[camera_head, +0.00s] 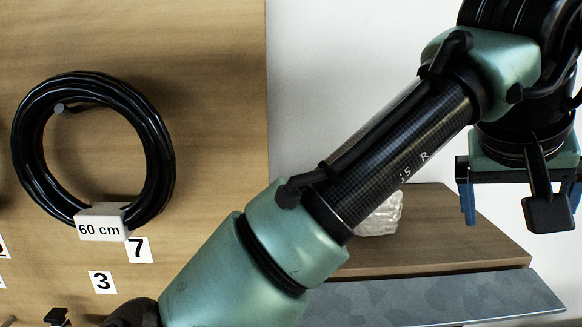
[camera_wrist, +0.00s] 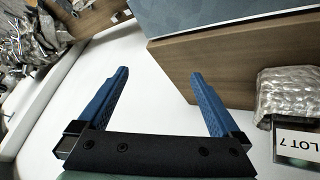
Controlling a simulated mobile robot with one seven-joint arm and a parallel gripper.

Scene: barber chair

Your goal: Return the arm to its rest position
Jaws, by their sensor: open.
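My arm reaches up across the head view from the bottom centre to the top right. My gripper (camera_head: 520,200) hangs at the right edge of the head view, with blue fingers pointing down. In the wrist view my gripper (camera_wrist: 158,82) shows two blue fingers spread wide apart with nothing between them. Past the fingers lie a white surface and the side of a wooden board. The gripper appears apart from everything around it.
A coiled black hose (camera_head: 160,150) hangs on a wooden panel (camera_head: 215,60), with a "60 cm" label (camera_head: 100,228). A wooden shelf (camera_head: 450,240) and grey slab (camera_head: 450,298) lie below the gripper. A clear-wrapped bundle (camera_wrist: 285,92) sits beside a "LOT 7" card (camera_wrist: 297,146).

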